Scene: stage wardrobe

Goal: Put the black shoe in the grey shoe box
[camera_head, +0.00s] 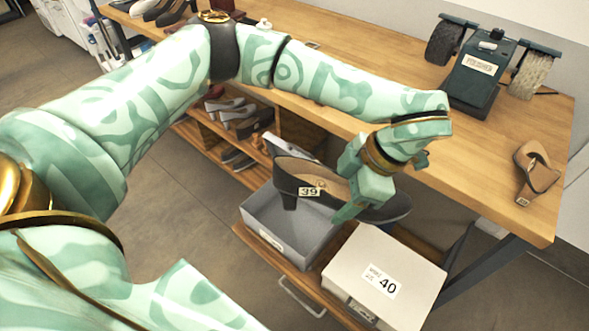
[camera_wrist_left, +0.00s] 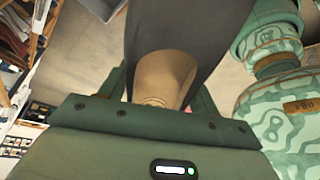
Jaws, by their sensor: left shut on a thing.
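The black shoe (camera_head: 287,180) is a heeled pump with a tan insole and a "39" tag. My left gripper (camera_head: 348,186) is shut on it around its middle, with the heel end to the left and the toe to the right. The grey shoe box (camera_head: 262,242) is open and stands below the shoe on a wooden pull-out board. The shoe is over the box's back edge and right side; its exact height cannot be told. In the left wrist view the shoe (camera_wrist_left: 222,25) extends away from the jaws, its tan insole showing. My right gripper is not in view.
A closed white box (camera_head: 390,270) marked "40" stands right of the grey box. The wooden table (camera_head: 480,130) behind holds a dark polisher (camera_head: 485,75) and a tan sandal (camera_head: 537,170). Shelves of shoes (camera_head: 235,115) lie below the table at left.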

